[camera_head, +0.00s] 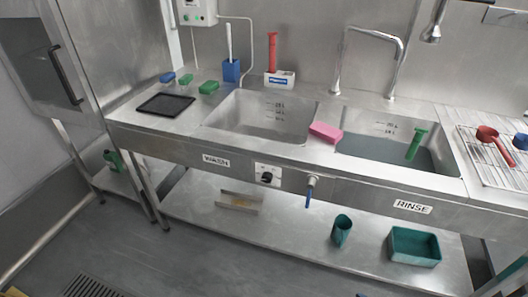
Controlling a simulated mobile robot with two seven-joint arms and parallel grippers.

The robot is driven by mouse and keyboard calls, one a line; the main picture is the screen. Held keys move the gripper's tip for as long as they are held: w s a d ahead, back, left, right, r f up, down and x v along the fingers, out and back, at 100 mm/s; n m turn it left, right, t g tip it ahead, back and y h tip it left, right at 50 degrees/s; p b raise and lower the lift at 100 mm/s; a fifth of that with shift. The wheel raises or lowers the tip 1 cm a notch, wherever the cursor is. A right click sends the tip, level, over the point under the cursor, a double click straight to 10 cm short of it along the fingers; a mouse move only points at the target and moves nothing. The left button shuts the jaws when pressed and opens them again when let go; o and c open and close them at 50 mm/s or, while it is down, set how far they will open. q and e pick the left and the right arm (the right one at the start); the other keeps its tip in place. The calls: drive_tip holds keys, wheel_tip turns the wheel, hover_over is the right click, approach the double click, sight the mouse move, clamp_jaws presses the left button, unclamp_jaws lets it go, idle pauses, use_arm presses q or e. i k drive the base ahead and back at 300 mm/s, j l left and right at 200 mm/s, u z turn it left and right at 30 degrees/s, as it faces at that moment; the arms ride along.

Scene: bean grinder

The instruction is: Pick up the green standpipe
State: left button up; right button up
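The green standpipe (415,146) is a short green tube with a wider top, in the right-hand rinse sink (352,151). It leans slightly, with its top to the right, and its lower end meets the dark, water-like sink floor. I cannot tell whether it is seated in a drain. Neither of my grippers shows in the head view, and nothing touches the standpipe.
A pink sponge (325,132) lies on the divider beside the wash sink (262,118). A tall faucet (392,75) stands behind the rinse sink. A wire rack (470,140) with a red scoop (487,133) is at right. A teal bin (414,247) sits on the lower shelf.

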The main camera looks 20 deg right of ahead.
sight(416, 141)
drive_tip(key=z, duration=1.5)
